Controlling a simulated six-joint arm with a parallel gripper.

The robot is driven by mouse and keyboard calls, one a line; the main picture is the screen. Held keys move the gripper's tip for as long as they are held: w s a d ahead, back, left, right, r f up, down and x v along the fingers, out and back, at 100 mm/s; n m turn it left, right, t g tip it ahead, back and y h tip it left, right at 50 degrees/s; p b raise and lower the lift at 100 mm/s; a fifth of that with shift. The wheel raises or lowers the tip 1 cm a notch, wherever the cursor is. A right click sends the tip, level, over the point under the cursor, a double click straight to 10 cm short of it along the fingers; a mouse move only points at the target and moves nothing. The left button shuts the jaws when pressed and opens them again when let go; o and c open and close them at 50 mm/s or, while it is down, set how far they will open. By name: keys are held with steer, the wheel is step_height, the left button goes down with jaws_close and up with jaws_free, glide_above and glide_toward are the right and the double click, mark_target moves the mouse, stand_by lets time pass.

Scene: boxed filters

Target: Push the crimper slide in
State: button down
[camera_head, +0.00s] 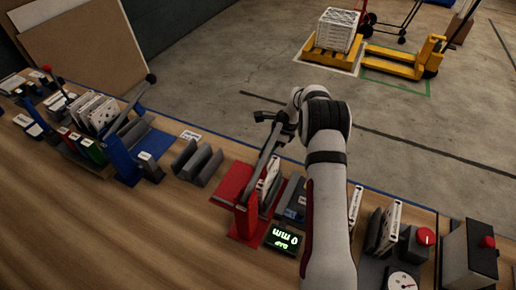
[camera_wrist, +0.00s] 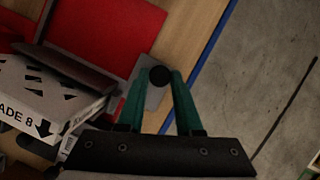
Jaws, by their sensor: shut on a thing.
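The red crimper (camera_head: 234,184) stands on the bench in the head view, its red plate (camera_wrist: 110,32) also in the wrist view. A long grey bar (camera_head: 260,163) slants up from it towards my wrist. In the wrist view my gripper (camera_wrist: 160,80) has its two green fingers closed on a round black knob (camera_wrist: 160,75). The knob sits over a small grey plate (camera_wrist: 154,98) beside the red plate, seemingly the slide's handle. A white boxed filter (camera_wrist: 45,95) with a dark arrow and a cut-off "ADE 8" label stands left of the fingers. My arm hides part of the crimper area.
A display (camera_head: 283,239) in front of the crimper reads 0 mm gap, upside down. A grey slotted holder (camera_head: 198,164) stands left. A box with a red knob (camera_head: 424,237), a white dial (camera_head: 401,282) and upright filters (camera_head: 385,226) crowd the right.

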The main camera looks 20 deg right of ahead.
steer(key=shift+s+d, duration=0.15)
steer(key=shift+d, duration=0.1)
steer(key=c, duration=0.6)
jaws_free()
steer(key=shift+a, duration=0.1)
steer(key=shift+r, duration=0.4)
steer(key=shift+v, duration=0.95)
steer(key=s+d, duration=0.1)
steer(key=d, duration=0.2)
steer(key=s+d, duration=0.2)
steer(key=d, duration=0.2)
steer(key=s+d, duration=0.1)
steer(key=d, duration=0.3)
steer(key=shift+s+d+r, duration=0.1)
steer(key=shift+s+d, duration=0.15)
steer(key=shift+s, duration=0.1)
